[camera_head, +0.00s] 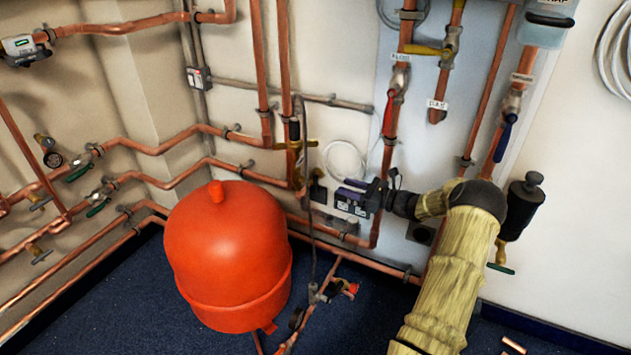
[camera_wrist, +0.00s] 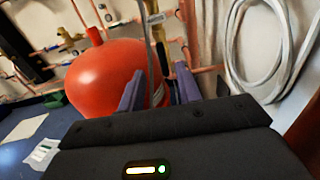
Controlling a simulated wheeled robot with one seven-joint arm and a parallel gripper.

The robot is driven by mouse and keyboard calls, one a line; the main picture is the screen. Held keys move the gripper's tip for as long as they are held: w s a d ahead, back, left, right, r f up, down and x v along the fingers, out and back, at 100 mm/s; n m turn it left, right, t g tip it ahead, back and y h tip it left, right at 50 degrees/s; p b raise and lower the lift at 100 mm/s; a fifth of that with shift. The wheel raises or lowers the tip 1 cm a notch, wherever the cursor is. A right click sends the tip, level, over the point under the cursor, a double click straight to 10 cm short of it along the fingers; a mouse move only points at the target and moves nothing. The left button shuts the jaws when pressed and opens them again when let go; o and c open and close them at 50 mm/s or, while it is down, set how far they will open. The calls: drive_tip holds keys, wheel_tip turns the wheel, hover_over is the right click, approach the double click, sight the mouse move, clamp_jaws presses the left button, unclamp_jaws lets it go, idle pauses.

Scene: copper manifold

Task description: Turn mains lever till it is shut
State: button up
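I cannot tell for sure which lever is the mains lever, as the small pipe labels are too blurred to read. A blue lever (camera_head: 504,138) hangs down along the right copper pipe, below a white label (camera_head: 521,78). A red lever (camera_head: 388,113) hangs along the middle pipe, under another label (camera_head: 400,57). A yellow lever (camera_head: 425,50) lies sideways above a third label (camera_head: 437,104). My gripper (camera_head: 344,192) points left, low in front of the wall, below these levers. In the wrist view its two purple fingers (camera_wrist: 158,92) stand apart, with no lever held between them.
A large red tank (camera_head: 225,255) stands on the blue floor left of my gripper and also shows in the wrist view (camera_wrist: 100,78). Copper pipes with green-handled valves (camera_head: 98,207) line the left wall. A coiled white hose (camera_head: 616,50) hangs at the far right.

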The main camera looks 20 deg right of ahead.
sight(318, 178)
drive_tip(key=b+x, duration=0.3)
drive_tip(key=x, duration=0.7)
drive_tip(key=shift+w+a+f+b, duration=0.1)
drive_tip(key=shift+f+b, duration=0.05)
drive_tip(key=shift+b, duration=0.15)
drive_tip(key=shift+w+a, duration=0.4)
drive_tip(key=shift+w, duration=0.1)
drive_tip(key=shift+r, duration=0.2)
clamp_jaws()
